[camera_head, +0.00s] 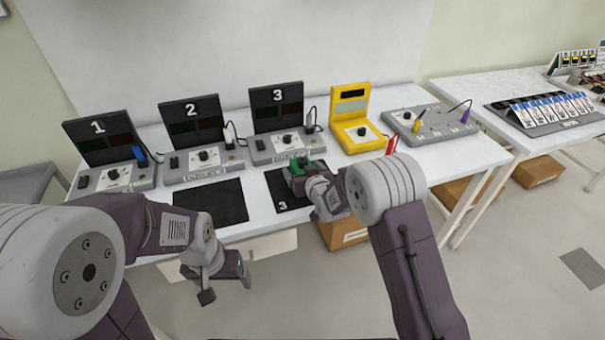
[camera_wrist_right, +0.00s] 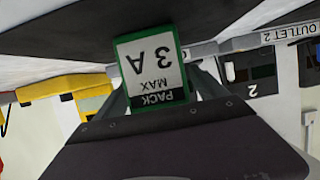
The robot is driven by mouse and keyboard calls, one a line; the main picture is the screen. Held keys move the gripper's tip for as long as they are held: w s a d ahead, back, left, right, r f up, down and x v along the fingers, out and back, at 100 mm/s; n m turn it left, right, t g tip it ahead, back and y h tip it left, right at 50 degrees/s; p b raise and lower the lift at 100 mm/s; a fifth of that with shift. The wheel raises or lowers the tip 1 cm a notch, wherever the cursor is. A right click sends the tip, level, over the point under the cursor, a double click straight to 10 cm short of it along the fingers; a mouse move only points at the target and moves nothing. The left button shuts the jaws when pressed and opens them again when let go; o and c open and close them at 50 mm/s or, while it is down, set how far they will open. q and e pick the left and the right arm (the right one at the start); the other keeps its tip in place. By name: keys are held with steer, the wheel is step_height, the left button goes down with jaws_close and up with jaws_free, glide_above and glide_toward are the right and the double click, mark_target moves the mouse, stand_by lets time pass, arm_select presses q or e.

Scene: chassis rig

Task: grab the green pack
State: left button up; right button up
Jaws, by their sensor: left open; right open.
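The green pack (camera_head: 303,163) is at the black mat marked 3, in front of station 3, partly hidden by my right gripper. In the right wrist view the green pack (camera_wrist_right: 152,65) shows a white label reading "PACK MAX 3 A", upside down. My right gripper (camera_head: 297,174) is open at the pack, with a finger on each side of it in the wrist view. Whether the fingers touch it I cannot tell. My left gripper (camera_head: 228,287) is open and empty, in front of the table's front edge, away from the pack.
Stations 1 (camera_head: 98,140), 2 (camera_head: 192,122) and 3 (camera_head: 276,108) line the table's back. A yellow meter (camera_head: 353,118) and a grey panel (camera_head: 430,124) with plugs stand to the right. Another black mat (camera_head: 212,200) lies left of mat 3 (camera_head: 282,205).

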steer(key=x, duration=0.2)
steer(key=shift+w+f, duration=0.2)
steer(key=shift+w, duration=0.1)
steer(key=shift+s+r, duration=0.1)
steer(key=shift+c, duration=0.6)
jaws_close()
steer(key=shift+r, duration=0.5)
steer(key=r, duration=0.2)
steer(key=d+r, duration=0.1)
steer(key=r, duration=0.1)
steer(key=shift+w, duration=0.25)
steer(key=w+d+r+p, duration=0.1)
steer(key=w+d+r, duration=0.2)
steer(key=d+r, duration=0.3)
steer(key=d, duration=0.4)
steer(key=shift+p, duration=0.35)
